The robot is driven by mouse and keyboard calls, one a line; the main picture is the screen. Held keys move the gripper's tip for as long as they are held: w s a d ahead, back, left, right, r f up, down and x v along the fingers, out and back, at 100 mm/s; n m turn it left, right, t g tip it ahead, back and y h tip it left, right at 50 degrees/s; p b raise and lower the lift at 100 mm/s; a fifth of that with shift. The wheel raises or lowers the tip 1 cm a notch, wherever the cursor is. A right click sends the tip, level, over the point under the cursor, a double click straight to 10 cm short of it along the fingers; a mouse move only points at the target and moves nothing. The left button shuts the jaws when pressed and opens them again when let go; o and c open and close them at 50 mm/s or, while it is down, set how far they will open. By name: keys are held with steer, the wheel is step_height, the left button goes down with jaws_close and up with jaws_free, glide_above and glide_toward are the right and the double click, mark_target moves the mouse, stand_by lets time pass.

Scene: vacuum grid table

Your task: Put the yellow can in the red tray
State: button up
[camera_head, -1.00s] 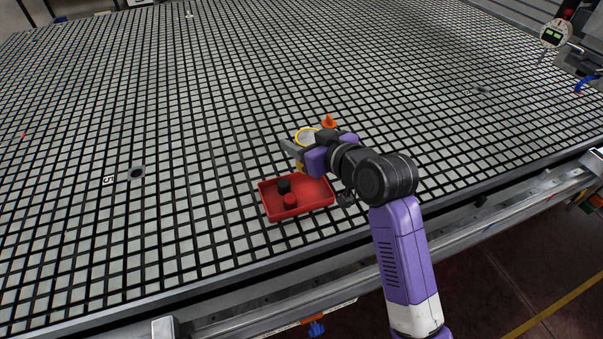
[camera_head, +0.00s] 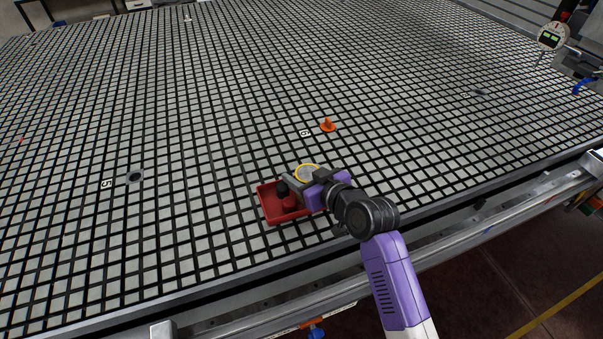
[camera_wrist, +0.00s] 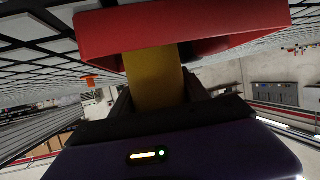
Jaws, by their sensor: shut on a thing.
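My gripper (camera_head: 304,184) is shut on the yellow can (camera_head: 307,173), whose round yellow rim with a grey top faces up in the head view. The can also shows as a yellow body (camera_wrist: 154,82) between the fingers in the wrist view. The red tray (camera_head: 267,212) lies on the grid table, with my gripper and the can over its right back part. The tray's red wall (camera_wrist: 225,42) is close to the can in the wrist view. I cannot tell whether the can is above the tray floor or touching it. My gripper hides the tray's right end.
An orange cone-like piece (camera_head: 328,125) stands behind on the grid table (camera_head: 200,110). The table's front edge is near; the grid to the left is clear.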

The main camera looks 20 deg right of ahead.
steer(key=shift+f, duration=0.2)
steer(key=o, duration=1.6)
steer(key=shift+r, duration=0.2)
steer(key=shift+s, duration=0.1)
steer(key=v, duration=1.1)
steer(key=shift+s+d+b, duration=0.15)
steer(key=shift+s+b, duration=0.2)
steer(key=shift+s, duration=0.05)
steer(key=shift+r, duration=0.15)
